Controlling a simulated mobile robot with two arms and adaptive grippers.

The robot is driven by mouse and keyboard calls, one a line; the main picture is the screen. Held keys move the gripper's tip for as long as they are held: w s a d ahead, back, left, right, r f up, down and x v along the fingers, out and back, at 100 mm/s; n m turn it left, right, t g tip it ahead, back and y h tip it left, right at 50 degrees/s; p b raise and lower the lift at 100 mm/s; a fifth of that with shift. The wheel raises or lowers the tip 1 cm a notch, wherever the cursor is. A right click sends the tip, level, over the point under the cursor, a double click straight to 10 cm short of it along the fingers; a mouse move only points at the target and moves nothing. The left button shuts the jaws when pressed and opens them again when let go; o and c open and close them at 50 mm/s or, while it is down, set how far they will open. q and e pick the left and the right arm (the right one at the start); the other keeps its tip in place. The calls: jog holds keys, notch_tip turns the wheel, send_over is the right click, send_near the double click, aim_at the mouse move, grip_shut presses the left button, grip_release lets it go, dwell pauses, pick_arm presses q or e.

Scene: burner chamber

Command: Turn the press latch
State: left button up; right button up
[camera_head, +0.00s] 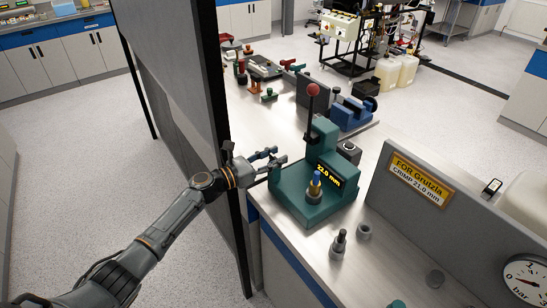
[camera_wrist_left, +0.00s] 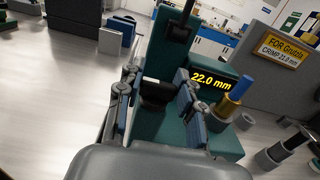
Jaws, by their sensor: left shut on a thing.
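A teal press (camera_head: 312,195) stands on the bench and reads 22.0 mm. Its lever with a red ball (camera_head: 313,90) stands upright at the back. A blue-tipped brass piece (camera_head: 315,185) is upright on its front. My left gripper (camera_head: 276,156) is at the left side of the press. In the left wrist view a dark part, seemingly the press latch (camera_wrist_left: 156,92), sits between the fingers, which are shut on it. The fingers partly hide the latch, and its turned angle is unclear. My right gripper is not in view.
A grey board (camera_head: 425,215) with a yellow "CRIMP 21.0 mm" label is at the right. Small fittings (camera_head: 338,244) stand in front of the press. A blue vise (camera_head: 350,114) is behind it.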

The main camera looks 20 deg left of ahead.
pick_arm(q)
jog(key=o, duration=1.2)
jog(key=shift+w, duration=0.1)
jog(key=v, duration=1.2)
